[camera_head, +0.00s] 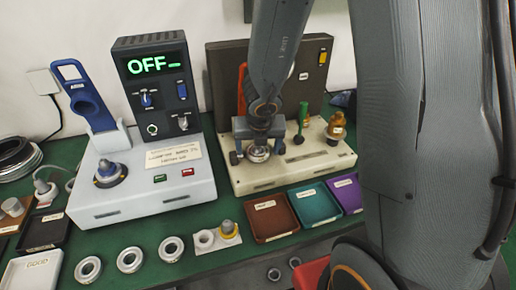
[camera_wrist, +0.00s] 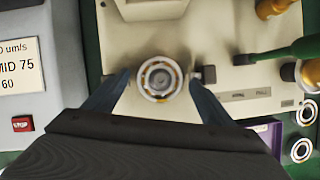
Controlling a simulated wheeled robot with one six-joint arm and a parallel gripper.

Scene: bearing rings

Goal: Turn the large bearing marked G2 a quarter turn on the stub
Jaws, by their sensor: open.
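A metal bearing ring (camera_wrist: 160,78) with an orange-brown inner band sits on the cream fixture (camera_wrist: 225,25), around a pale round centre that looks like the stub. In the head view the bearing (camera_head: 258,154) is largely hidden under my gripper. My gripper (camera_wrist: 159,82) is open, pointing down, with one finger on each side of the bearing and a gap on both sides. In the head view my gripper (camera_head: 257,146) is low over the left part of the cream fixture. I cannot read a G2 mark on the ring.
On the fixture, a green-handled lever (camera_head: 302,117) and a brass part (camera_head: 337,126) stand right of my gripper. Brown (camera_head: 271,216), teal (camera_head: 314,204) and purple trays lie in front. A white tester (camera_head: 145,196) with an OFF display (camera_head: 154,63) stands left. Several loose rings (camera_head: 130,259) lie in front.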

